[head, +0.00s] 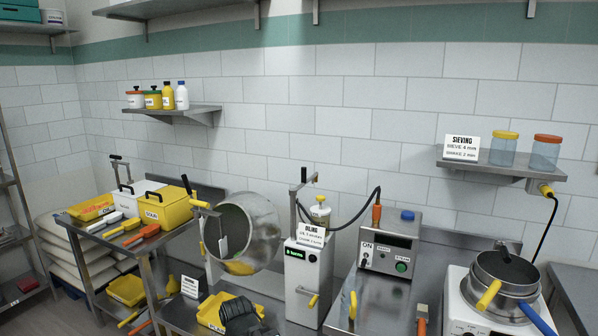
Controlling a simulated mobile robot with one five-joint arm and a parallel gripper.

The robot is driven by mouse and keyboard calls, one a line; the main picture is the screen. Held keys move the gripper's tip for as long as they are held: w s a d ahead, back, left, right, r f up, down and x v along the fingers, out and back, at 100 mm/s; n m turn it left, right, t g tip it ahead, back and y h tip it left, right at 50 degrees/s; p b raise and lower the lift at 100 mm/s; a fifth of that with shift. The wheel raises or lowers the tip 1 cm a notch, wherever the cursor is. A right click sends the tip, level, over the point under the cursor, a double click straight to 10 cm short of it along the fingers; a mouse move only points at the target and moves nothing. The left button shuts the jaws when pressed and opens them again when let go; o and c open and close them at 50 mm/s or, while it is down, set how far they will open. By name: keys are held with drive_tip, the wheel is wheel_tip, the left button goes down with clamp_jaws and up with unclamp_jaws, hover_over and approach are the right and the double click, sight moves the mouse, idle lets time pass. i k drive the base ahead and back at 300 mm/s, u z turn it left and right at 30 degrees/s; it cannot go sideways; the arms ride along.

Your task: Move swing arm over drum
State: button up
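The drum (262,218) is a round metal pan, tilted with its open mouth facing the front left. A pale plate and some yellow material show inside it. A dark ridged shape at the bottom edge looks like my gripper (245,316). It is below the drum and away from the arm. Its fingers cannot be made out.
A yellow tray (213,313) lies by the dark shape. A control box (391,245) and a sieve pot (505,272) stand to the right. A side table (100,232) holds yellow boxes.

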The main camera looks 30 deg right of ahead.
sight(293, 192)
drive_tip(key=i, duration=0.9)
drive_tip(key=u, duration=0.05)
